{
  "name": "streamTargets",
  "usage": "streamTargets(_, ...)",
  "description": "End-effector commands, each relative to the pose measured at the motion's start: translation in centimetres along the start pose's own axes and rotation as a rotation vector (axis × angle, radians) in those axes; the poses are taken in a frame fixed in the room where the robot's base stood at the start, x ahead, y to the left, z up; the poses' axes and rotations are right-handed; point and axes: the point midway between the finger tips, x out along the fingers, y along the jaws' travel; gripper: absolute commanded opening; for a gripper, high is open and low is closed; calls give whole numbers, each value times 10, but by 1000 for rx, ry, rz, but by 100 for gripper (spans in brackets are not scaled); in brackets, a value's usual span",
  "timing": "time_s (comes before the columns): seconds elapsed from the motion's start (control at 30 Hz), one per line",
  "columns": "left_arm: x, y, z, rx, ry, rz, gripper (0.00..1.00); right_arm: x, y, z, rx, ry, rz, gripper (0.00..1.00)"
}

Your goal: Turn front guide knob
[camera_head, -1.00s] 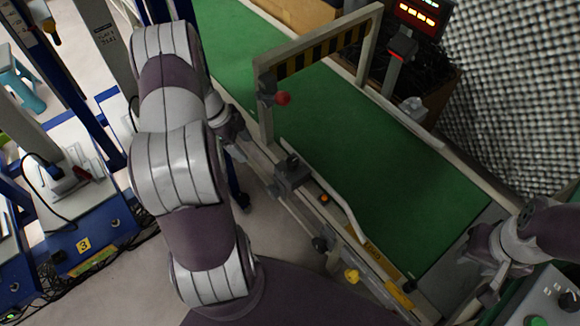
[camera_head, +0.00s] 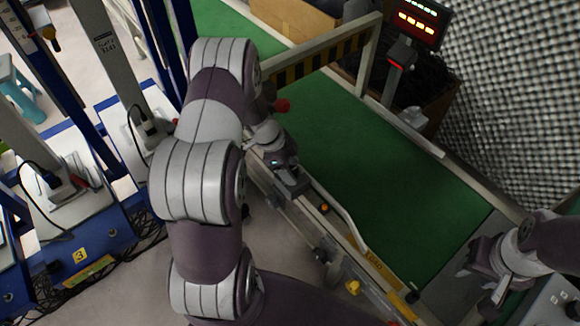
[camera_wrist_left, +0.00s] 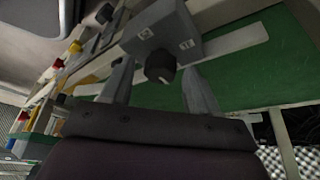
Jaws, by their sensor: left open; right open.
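A black round knob (camera_wrist_left: 160,66) sits on a grey block (camera_wrist_left: 165,35) with small white labels, in the left wrist view. The block is mounted on the side rail of the green conveyor. My left gripper (camera_wrist_left: 157,72) is open, with one finger on each side of the knob in that view; I cannot tell whether either touches it. In the head view my left gripper (camera_head: 292,182) is over the block at the conveyor's near side and mostly hides the knob. My right gripper (camera_head: 468,283) is open and empty at the lower right, near the conveyor's end.
The green conveyor belt (camera_head: 370,180) runs diagonally, with a white guide rail (camera_head: 342,217) along its near side. A yellow knob (camera_head: 353,287) is lower on the rail. A control box (camera_head: 550,302) stands lower right.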

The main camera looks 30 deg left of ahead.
Motion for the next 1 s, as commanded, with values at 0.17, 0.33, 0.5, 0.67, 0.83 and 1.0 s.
streamTargets(0.17, 0, 0, 0, 0, 0, 0, 54, 0, 0, 0, 0, 0, 0, 43)
streamTargets(0.33, 0, 0, 0, 1, 0, 0, 5, 0, 0, 0, 0, 0, 0, 43)
streamTargets(0.5, 0, 0, 0, -4, 0, -2, 5, 1, 0, 0, 0, 0, 0, 43)
streamTargets(0.67, 1, 0, 1, -35, 0, -16, 5, 7, 0, 1, 0, 0, 0, 43)
streamTargets(0.83, 3, 0, 2, -119, 0, -53, 5, 21, 0, 2, 0, 0, 0, 43)
streamTargets(1.0, 5, 1, 2, -249, 0, -107, 5, 40, 0, 5, 0, 0, 0, 43)
